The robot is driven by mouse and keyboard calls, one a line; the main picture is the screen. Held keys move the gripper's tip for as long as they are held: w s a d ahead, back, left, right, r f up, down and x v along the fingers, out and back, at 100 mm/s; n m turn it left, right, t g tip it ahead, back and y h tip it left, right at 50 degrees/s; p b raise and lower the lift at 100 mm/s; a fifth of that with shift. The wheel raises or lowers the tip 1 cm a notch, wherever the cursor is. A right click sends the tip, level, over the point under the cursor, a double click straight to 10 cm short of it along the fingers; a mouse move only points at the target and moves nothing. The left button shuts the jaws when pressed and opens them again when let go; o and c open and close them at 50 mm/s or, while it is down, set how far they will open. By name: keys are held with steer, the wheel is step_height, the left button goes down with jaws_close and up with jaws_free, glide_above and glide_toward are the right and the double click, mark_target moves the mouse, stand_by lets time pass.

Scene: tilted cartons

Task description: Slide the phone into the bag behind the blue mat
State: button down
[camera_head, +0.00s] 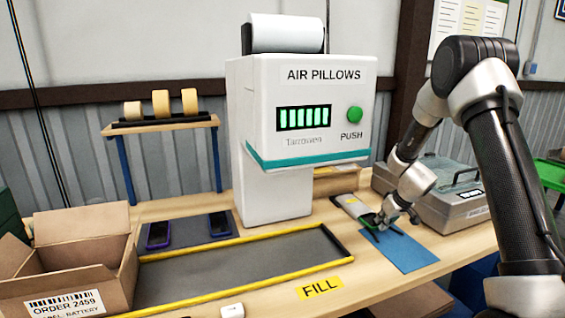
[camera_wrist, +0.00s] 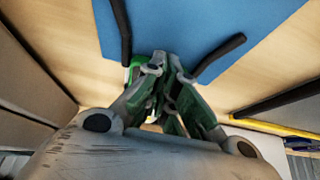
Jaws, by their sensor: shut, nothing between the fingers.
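My gripper (camera_head: 382,221) is low over the back-left corner of the blue mat (camera_head: 410,252), at the front end of a pale bag (camera_head: 350,206) with green at its opening. The gripper is shut, with its green fingers together, and it also shows in the wrist view (camera_wrist: 160,90) over the blue mat (camera_wrist: 200,25). Two short black bars flank the fingers there. I cannot tell whether anything is inside the bag.
A white air-pillow machine (camera_head: 275,190) stands behind the yellow-edged tray (camera_head: 245,240). A grey lidded case (camera_head: 450,205) is right of the bag. An open carton (camera_head: 80,235) is at the left. Bare table shows around the FILL label (camera_head: 320,287).

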mark_target(370, 218)
steer(key=shift+w, duration=0.1)
steer(key=shift+w+a, duration=0.3)
steer(key=shift+w, duration=0.45)
steer(key=shift+w+a, duration=0.25)
steer(key=shift+w, duration=0.5)
steer(key=shift+w+a, duration=0.3)
steer(key=shift+w, duration=0.45)
steer(key=shift+w+a, duration=0.2)
steer(key=shift+w, duration=0.35)
steer(key=shift+w, duration=0.1)
steer(key=shift+s+d, duration=0.15)
steer(key=shift+s, duration=0.4)
step_height(370, 218, up, 8)
